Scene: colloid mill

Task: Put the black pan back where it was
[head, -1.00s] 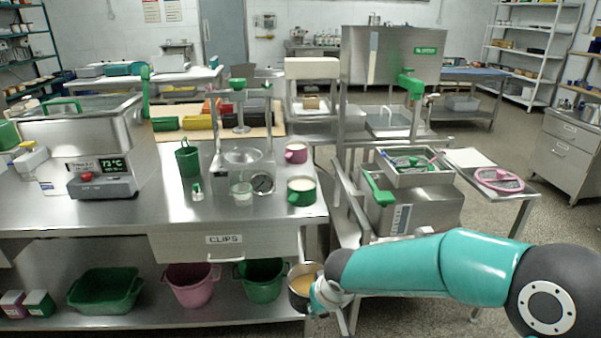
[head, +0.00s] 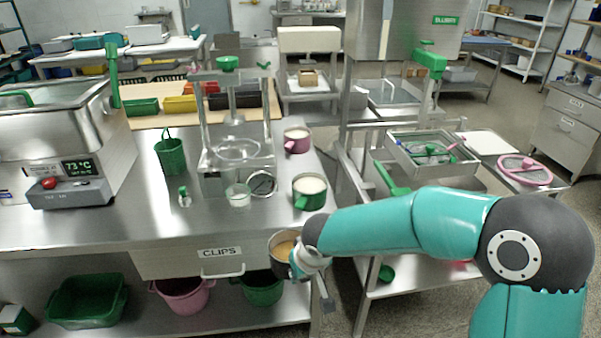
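A dark pan (head: 280,262) with tan contents is in front of the right end of the steel counter, about level with the drawer labelled CLIPS. It looks upright. My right gripper (head: 303,263) is at the pan's right side and appears shut on it; the fingertips are small and partly hidden. My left gripper is not in view.
The steel counter (head: 110,220) holds a green-rimmed pot (head: 309,191), a pink pot (head: 297,140), a small glass beaker (head: 238,195) and a green bucket (head: 171,155). Pink (head: 183,295) and green tubs (head: 87,300) sit on the lower shelf.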

